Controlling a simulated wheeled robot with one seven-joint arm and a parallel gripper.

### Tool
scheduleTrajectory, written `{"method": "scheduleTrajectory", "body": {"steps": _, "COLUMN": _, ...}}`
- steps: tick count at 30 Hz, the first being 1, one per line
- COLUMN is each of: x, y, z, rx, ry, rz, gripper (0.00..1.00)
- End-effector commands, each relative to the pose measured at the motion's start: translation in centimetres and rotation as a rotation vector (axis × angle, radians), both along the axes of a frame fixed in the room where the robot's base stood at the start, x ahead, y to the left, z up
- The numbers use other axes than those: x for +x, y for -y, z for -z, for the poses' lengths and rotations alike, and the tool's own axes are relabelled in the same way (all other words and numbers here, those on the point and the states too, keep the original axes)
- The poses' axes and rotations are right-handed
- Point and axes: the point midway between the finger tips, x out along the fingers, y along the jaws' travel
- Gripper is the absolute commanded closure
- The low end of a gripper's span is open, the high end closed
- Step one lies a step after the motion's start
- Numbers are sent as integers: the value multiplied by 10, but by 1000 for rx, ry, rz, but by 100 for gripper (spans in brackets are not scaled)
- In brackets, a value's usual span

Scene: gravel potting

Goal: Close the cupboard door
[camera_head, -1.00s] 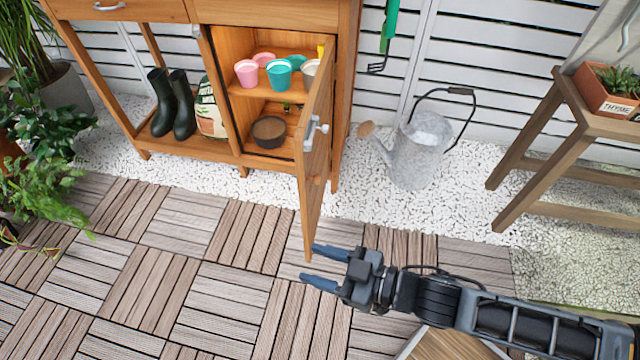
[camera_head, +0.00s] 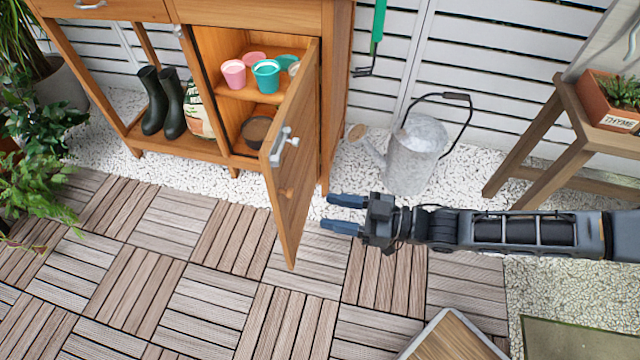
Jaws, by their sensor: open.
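The wooden cupboard door (camera_head: 294,178) stands open, swung out toward me from its hinge on the right side of the cupboard opening. A metal handle (camera_head: 281,148) is on its face near the free edge. The cupboard (camera_head: 224,110) shows two shelves inside, partly hidden by the door. My gripper (camera_head: 342,214) is open and empty. Its two blue fingers point left, to the right of the door's outer face. A small gap shows between the fingertips and the door; the exact depth is unclear.
Pink and teal pots (camera_head: 266,75) and a dark bowl (camera_head: 256,131) are inside the cupboard. Black boots (camera_head: 172,104) and a bag (camera_head: 199,118) stand on the lower shelf to its left. A metal watering can (camera_head: 412,155) stands behind my gripper.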

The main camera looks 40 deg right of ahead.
Motion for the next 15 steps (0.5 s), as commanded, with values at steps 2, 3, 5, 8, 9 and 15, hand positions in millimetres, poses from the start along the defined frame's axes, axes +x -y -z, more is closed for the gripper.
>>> {"method": "scheduleTrajectory", "body": {"steps": 2, "x": 7, "y": 4, "z": -4, "rx": 7, "ry": 15, "rz": -8, "gripper": 50}}
{"method": "scheduleTrajectory", "body": {"steps": 3, "x": 10, "y": 5, "z": -5, "rx": 10, "ry": 19, "rz": -8, "gripper": 50}}
{"method": "scheduleTrajectory", "body": {"steps": 5, "x": 13, "y": 5, "z": -7, "rx": 13, "ry": 22, "rz": -9, "gripper": 50}}
{"method": "scheduleTrajectory", "body": {"steps": 8, "x": 20, "y": 0, "z": -7, "rx": 15, "ry": 24, "rz": -9, "gripper": 50}}
{"method": "scheduleTrajectory", "body": {"steps": 9, "x": 25, "y": -3, "z": -7, "rx": 15, "ry": 25, "rz": -10, "gripper": 50}}
{"method": "scheduleTrajectory", "body": {"steps": 15, "x": 49, "y": -23, "z": -7, "rx": 15, "ry": 25, "rz": -10, "gripper": 50}}
